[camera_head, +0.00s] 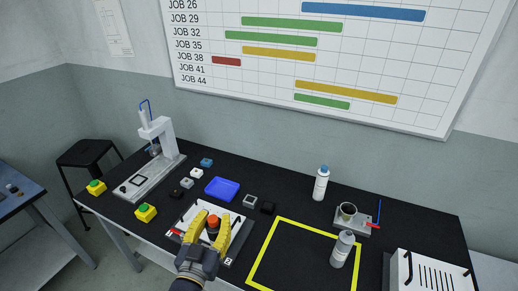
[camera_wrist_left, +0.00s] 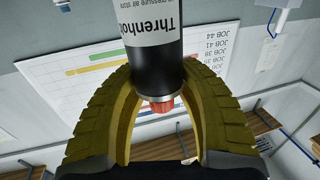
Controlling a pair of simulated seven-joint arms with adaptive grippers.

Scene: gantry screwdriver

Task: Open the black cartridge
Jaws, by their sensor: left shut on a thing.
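A black cylinder with a white label (camera_wrist_left: 152,28), which looks like the black cartridge, stands between the yellow fingers of my left gripper (camera_wrist_left: 158,68) in the left wrist view. Its orange-red cap (camera_wrist_left: 163,104) is toward the gripper's palm. In the head view the orange-red cap (camera_head: 213,222) shows on top, between the fingers of my left gripper (camera_head: 212,216). The fingers are shut on the cylinder. They hide most of its body in the head view, so I cannot tell if its lower end rests on the white-topped fixture (camera_head: 186,217). My right gripper is not in view.
Left of the gripper stand a press (camera_head: 158,133) and yellow-green buttons (camera_head: 146,211). A blue tray (camera_head: 222,188) and small blocks lie behind. Right are a yellow-outlined area (camera_head: 264,247), two white bottles (camera_head: 320,184), a cup stand (camera_head: 347,213) and a white slotted box (camera_head: 427,268).

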